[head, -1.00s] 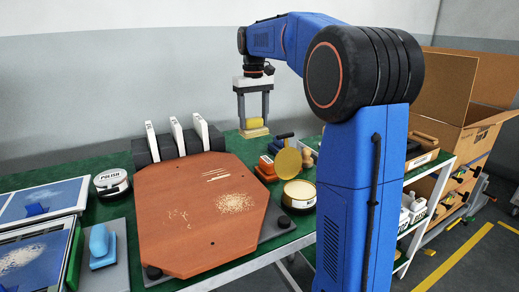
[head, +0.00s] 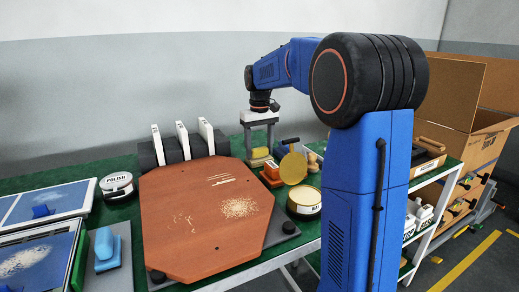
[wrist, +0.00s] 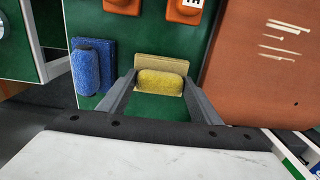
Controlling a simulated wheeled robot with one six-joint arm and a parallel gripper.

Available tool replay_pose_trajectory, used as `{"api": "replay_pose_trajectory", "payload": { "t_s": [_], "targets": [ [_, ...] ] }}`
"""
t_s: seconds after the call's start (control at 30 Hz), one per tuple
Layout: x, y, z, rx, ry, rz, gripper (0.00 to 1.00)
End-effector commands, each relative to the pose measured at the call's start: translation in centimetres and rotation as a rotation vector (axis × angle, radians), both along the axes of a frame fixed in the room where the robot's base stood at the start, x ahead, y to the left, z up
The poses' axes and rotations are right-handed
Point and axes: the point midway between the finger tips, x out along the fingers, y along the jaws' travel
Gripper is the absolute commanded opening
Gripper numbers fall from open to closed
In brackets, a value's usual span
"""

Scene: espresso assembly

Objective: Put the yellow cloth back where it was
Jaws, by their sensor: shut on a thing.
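The yellow cloth (head: 259,153) is a rounded yellow pad with a paler flat base. It is between the fingers of my gripper (head: 260,144), right of the brown board near the table's back edge. In the wrist view the yellow cloth (wrist: 160,83) lies between the two grey fingertips of my gripper (wrist: 162,84), which is shut on it. Its pale base sticks out beyond the fingers, over green table surface. It is low, at or just above the table; I cannot tell whether it touches.
A blue pad (wrist: 88,70) lies left of the cloth in the wrist view. Orange blocks (wrist: 184,10) are beyond it. The brown board (head: 205,215) is close on the cloth's other side. A golden disc (head: 293,168) and a round tin (head: 304,201) stand nearby.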

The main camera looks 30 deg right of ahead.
Motion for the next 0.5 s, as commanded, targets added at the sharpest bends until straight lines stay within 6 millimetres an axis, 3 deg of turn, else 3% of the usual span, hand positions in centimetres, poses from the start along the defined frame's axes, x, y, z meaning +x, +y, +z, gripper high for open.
{"api": "replay_pose_trajectory", "payload": {
  "t_s": [0.03, 0.07, 0.1, 0.5],
  "targets": [
    [0.0, 0.01, -0.02, 0.0, 0.001, 0.0, 0.4],
    [0.0, 0.01, -0.02, 0.0, 0.001, 0.0, 0.65],
    [0.0, 0.01, -0.02, 0.0, 0.001, 0.0, 0.75],
    [0.05, -0.01, 0.48, 0.0, -0.002, 0.0, 0.77]
  ]
}}
